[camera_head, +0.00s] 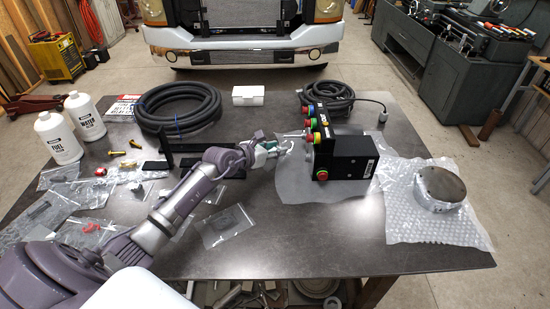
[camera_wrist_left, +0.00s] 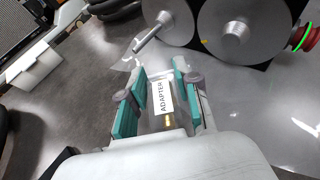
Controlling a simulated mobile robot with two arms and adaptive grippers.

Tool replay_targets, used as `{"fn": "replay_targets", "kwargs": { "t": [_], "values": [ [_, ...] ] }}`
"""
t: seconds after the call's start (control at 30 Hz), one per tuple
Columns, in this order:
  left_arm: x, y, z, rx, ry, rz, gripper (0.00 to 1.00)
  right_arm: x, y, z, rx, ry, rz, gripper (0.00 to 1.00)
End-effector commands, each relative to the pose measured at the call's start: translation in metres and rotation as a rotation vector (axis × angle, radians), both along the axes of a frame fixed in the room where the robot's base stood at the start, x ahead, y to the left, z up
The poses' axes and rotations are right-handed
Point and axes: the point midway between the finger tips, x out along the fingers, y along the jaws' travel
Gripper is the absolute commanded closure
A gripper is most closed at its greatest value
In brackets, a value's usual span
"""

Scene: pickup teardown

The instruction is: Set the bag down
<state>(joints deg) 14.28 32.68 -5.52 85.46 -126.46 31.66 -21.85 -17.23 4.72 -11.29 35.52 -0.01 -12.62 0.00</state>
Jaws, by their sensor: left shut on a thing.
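In the left wrist view a small clear bag (camera_wrist_left: 162,97) with a white label reading ADAPTER sits between the teal finger pads of my left gripper (camera_wrist_left: 159,75). A small brass piece shows below the label. In the head view my left gripper (camera_head: 266,149) is over the middle of the table, just left of the black control box. The bag is hard to make out there. Whether it touches the table is unclear. My right gripper is not in view.
The black control box (camera_head: 345,157) with coloured buttons stands on a pale sheet (camera_head: 293,184). Bubble wrap (camera_head: 403,210) under a metal disc (camera_head: 440,187) lies right. Several bagged parts, bottles (camera_head: 58,138) and a coiled hose (camera_head: 178,108) are left. The table's front middle (camera_head: 300,240) is clear.

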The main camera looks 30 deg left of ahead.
Motion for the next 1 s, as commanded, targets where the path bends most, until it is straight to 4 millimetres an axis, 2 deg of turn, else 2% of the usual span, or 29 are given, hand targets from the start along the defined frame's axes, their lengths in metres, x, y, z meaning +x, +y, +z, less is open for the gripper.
{"fn": "replay_targets", "kwargs": {
  "t": [0.1, 0.2, 0.63, 0.67, 0.7, 0.8, 1.0],
  "values": [
    [-0.001, -0.001, -0.020, -0.002, 0.008, 0.001, 1.00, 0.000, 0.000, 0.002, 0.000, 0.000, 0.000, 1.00],
    [-0.001, -0.001, -0.032, -0.002, 0.005, 0.000, 1.00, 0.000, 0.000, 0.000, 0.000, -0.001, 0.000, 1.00],
    [-0.001, -0.001, -0.040, -0.001, 0.002, -0.001, 1.00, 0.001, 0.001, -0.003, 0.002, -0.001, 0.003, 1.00],
    [-0.001, -0.001, -0.039, -0.001, 0.003, -0.001, 0.63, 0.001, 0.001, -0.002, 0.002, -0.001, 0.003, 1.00],
    [-0.001, -0.001, -0.039, -0.001, 0.003, -0.001, 0.57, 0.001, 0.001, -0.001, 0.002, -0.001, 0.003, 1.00],
    [-0.001, -0.001, -0.039, -0.001, 0.003, -0.001, 0.43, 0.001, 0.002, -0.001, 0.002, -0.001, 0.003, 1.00],
    [-0.001, -0.001, -0.039, -0.001, 0.003, -0.001, 0.43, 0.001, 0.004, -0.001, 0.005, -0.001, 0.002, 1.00]
  ]
}}
